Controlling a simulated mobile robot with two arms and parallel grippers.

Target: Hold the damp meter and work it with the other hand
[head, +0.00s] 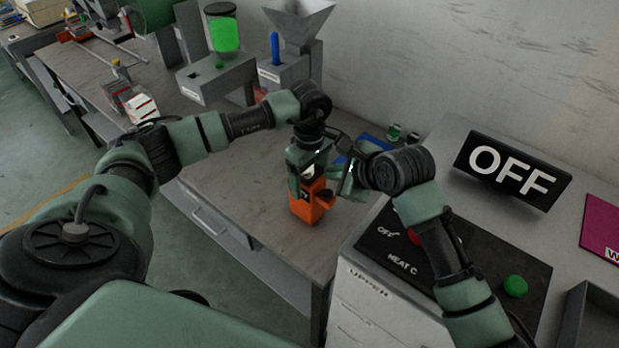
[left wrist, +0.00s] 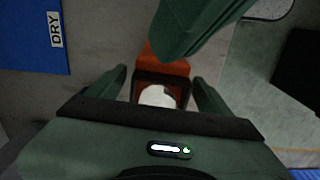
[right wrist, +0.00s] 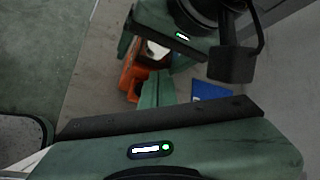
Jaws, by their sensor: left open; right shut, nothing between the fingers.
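The damp meter looks like an orange and black block (head: 312,206) on the grey bench, near its right end. A pale round face on its top shows in the left wrist view (left wrist: 157,97). My left gripper (head: 307,178) is over the meter from above, open, with one finger on each side of it (left wrist: 160,92). I cannot tell whether the fingers touch it. My right gripper (head: 346,182) is shut and empty, just right of the meter. In the right wrist view its closed fingertips (right wrist: 155,88) overlap the meter's edge (right wrist: 131,78); contact is unclear.
A blue mat marked DRY (left wrist: 42,35) lies beyond the meter. A control panel (head: 390,240) with a red and a green button (head: 515,286) is at the right, below an OFF sign (head: 512,170). A hopper machine (head: 290,60) stands behind. The bench is clear left of the meter.

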